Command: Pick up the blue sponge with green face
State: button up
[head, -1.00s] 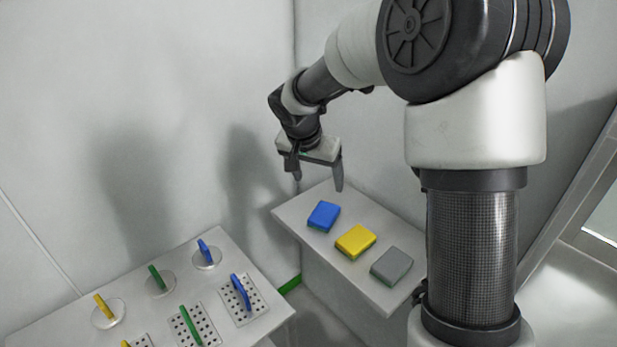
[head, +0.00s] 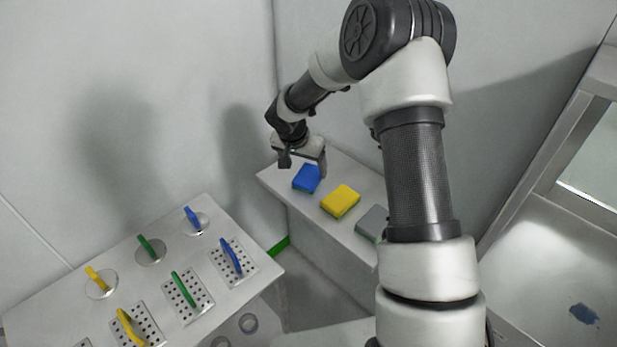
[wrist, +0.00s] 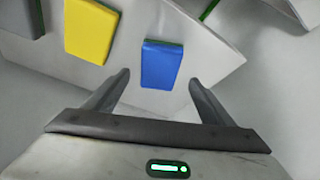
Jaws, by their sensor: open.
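The blue sponge (head: 307,178) lies flat on a narrow grey shelf (head: 345,236) in the head view, with a thin green edge along its underside. In the wrist view the blue sponge (wrist: 161,66) lies ahead of the fingertips, roughly centred between them. My gripper (head: 303,166) is open and empty, just above the far side of the blue sponge. In the wrist view my gripper's two fingers (wrist: 159,78) stand wide apart, and nothing is between them. The gap in height between fingertips and sponge is hard to tell.
A yellow sponge (head: 341,201) and a grey sponge (head: 372,222) lie in a row beside the blue one. A table (head: 222,282) at left holds discs and perforated plates with coloured handles. A wall stands behind the shelf. A blue smear (head: 584,313) marks the surface at right.

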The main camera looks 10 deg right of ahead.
aim_at(308, 175)
jog(key=x, duration=0.4)
jog(key=shift+f+p, duration=0.35)
jog(key=shift+p, duration=0.05)
jog(key=shift+f+b, duration=0.2)
jog(key=shift+b, duration=0.55)
jog(key=c, duration=1.2)
jog(key=shift+r, duration=0.1)
jog(key=shift+r+p, duration=0.5)
jog(key=shift+p, duration=0.75)
notch_tip(308, 175, up, 9)
jog(key=shift+r+b, duration=0.15)
jog(key=shift+b, duration=0.7)
